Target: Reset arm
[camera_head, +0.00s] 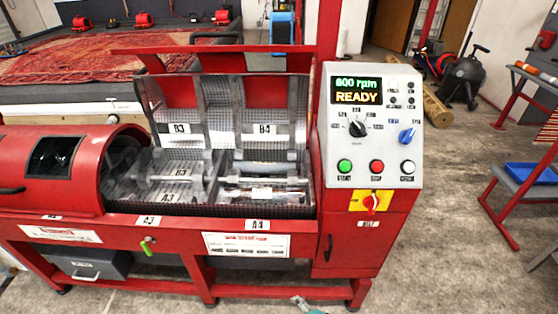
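My gripper and arm do not show in the head view, so I cannot see whether the gripper is open or shut. In front of me stands a red machine (130,222) with an open-lidded trough (222,208), labelled A3, A4, B3 and B4. Metal bars (262,181) lie in the trough. Its grey control panel (375,165) has a display (357,91) reading "600 rpm READY", knobs, and green, red and white buttons. A red switch (371,202) on yellow sits below.
A small grey and teal thing (305,303), too cut off to tell, shows at the bottom edge. A red-framed bench (497,203) with a blue tray (531,174) stands at right. Bare concrete floor (440,265) lies between. A patterned rug (65,72) lies behind.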

